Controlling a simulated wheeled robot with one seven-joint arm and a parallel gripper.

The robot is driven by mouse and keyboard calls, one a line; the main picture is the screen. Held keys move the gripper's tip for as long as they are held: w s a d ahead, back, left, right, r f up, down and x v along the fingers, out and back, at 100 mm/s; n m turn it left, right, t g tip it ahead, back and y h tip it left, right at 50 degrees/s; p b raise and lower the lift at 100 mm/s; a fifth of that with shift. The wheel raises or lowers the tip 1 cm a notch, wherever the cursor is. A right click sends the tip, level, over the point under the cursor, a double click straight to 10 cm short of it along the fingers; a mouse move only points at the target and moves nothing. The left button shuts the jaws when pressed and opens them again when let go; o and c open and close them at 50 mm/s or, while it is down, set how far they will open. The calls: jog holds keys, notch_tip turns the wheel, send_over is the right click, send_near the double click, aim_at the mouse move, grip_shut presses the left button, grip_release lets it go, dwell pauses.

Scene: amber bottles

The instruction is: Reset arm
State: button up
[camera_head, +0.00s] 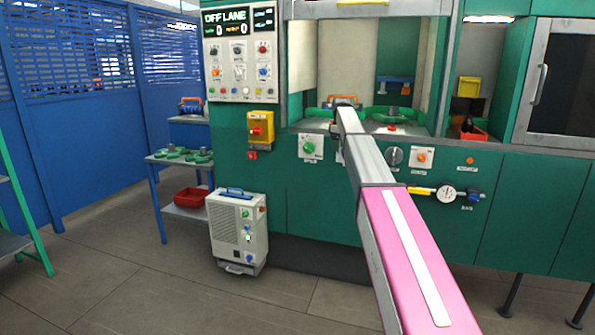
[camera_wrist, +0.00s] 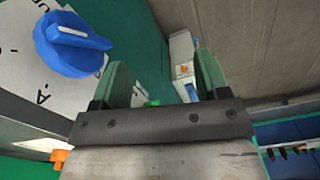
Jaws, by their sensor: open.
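My gripper (camera_wrist: 163,82) shows in the wrist view with its two green fingers apart and nothing between them. A blue knob (camera_wrist: 70,44) on a white dial plate (camera_wrist: 25,70) is close by at the upper left, to the left of the fingers; no contact is visible. In the head view my pink and grey arm reaches forward from the lower right to the green machine (camera_head: 285,195). My gripper cannot be made out there.
A white wheeled unit (camera_head: 238,232) stands on the floor before the machine. A blue-legged side table (camera_head: 180,157) with a red tray (camera_head: 191,197) is to its left. An orange knob (camera_wrist: 60,157) is at the wrist view's lower left.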

jog(key=s+f+m, duration=0.8)
jog(key=s+f, duration=2.5)
jog(key=s, duration=0.2)
jog(key=s+f+m, duration=0.2)
jog(key=s+f, duration=0.1)
jog(key=s, duration=0.4)
jog(key=s+f+m, duration=0.1)
jog(key=s+f, duration=0.2)
jog(key=s, duration=0.4)
jog(key=shift+s+f+m, duration=0.15)
jog(key=shift+s+m, duration=0.15)
jog(key=shift+m, duration=0.1)
